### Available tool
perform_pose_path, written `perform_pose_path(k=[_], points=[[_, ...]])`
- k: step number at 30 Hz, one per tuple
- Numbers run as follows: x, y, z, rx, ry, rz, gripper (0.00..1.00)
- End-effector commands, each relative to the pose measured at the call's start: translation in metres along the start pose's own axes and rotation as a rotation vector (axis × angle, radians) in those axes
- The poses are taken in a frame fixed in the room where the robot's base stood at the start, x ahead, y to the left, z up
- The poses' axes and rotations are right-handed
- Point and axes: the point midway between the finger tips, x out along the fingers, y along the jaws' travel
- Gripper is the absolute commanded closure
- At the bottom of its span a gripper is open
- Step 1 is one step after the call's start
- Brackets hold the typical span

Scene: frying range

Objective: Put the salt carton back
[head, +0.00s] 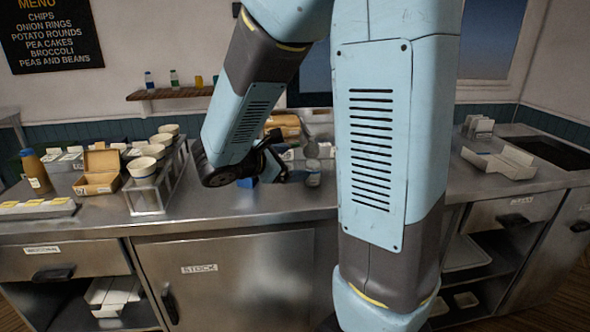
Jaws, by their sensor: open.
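My gripper (272,164) is a dark shape low over the steel counter, left of the picture's middle, and its jaws are open. A small blue item (246,182) shows just below and behind my wrist, mostly hidden; I cannot tell whether it is the salt carton. A small pale container with a label (313,173) stands upright on the counter just right of my gripper, apart from it. I cannot read its label. No carton can be clearly made out as salt.
A steel rack with white cups (146,194), a cardboard box (97,172) and a sauce bottle (35,171) stand on the left counter. White open trays (499,163) lie on the right. A wall shelf (170,93) holds small bottles. The front counter strip (250,215) is clear.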

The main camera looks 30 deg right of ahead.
Motion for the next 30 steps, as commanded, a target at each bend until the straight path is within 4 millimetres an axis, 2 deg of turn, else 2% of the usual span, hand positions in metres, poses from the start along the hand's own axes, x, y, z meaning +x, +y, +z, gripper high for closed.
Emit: perform_pose_path(k=[1, 6, 12, 15, 21, 27, 30], points=[[0.001, -0.012, 0.013, 0.076, 0.029, -0.058, 0.1], [-0.005, -0.053, 0.037, 0.326, 0.148, -0.25, 0.1], [-0.024, -0.09, 0.053, 0.641, 0.306, -0.455, 0.1], [-0.038, -0.103, 0.058, 0.802, 0.394, -0.546, 0.1], [-0.071, -0.116, 0.069, 1.131, 0.585, -0.714, 0.1], [-0.103, -0.116, 0.082, 1.404, 0.766, -0.839, 0.1], [-0.114, -0.115, 0.088, 1.487, 0.826, -0.878, 0.1]])
